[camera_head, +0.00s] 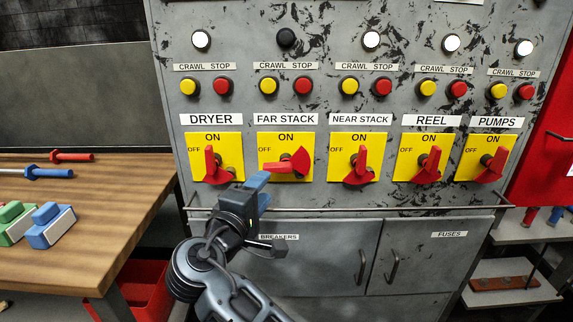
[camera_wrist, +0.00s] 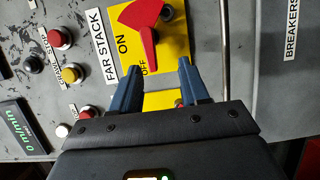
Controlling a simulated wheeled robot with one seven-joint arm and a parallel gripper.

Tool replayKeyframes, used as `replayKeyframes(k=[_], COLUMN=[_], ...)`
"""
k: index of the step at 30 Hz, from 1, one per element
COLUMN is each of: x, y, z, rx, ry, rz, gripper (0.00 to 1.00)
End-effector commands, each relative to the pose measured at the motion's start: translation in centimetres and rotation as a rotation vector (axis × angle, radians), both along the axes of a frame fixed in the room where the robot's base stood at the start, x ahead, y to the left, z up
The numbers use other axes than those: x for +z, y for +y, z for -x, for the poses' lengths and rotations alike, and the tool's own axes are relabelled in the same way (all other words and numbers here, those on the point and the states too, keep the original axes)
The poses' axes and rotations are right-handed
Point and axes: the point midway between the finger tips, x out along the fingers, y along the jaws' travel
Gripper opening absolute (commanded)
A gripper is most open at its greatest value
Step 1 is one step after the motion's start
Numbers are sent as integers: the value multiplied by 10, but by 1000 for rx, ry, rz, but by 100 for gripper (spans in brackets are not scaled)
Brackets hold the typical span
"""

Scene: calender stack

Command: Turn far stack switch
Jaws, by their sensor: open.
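The FAR STACK switch (camera_head: 292,161) is a red rotary handle on a yellow plate. Its handle lies level, with the narrow end to the left on the OFF side. In the wrist view the red handle (camera_wrist: 147,35) shows just ahead of my gripper (camera_wrist: 160,66). The handle's narrow end lies between the two blue fingertips in that picture; I cannot tell whether they touch it. In the head view my gripper (camera_head: 262,188) is just below and left of the switch. It is open and holds nothing.
The DRYER switch (camera_head: 213,167) is close on the left, the NEAR STACK switch (camera_head: 359,168) on the right. Both handles stand roughly upright. Yellow and red buttons sit above. A rail (camera_head: 420,209) runs below the switches. A wooden bench (camera_head: 120,215) stands at left.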

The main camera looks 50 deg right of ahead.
Motion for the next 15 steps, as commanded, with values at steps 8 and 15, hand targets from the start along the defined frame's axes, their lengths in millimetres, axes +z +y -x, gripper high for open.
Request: replayKeyframes(k=[8,15], x=[14,14], y=[-16,-53], z=[-5,-15], rx=[-42,-41], ry=[-5,-5], rz=[18,17], gripper=[45,45])
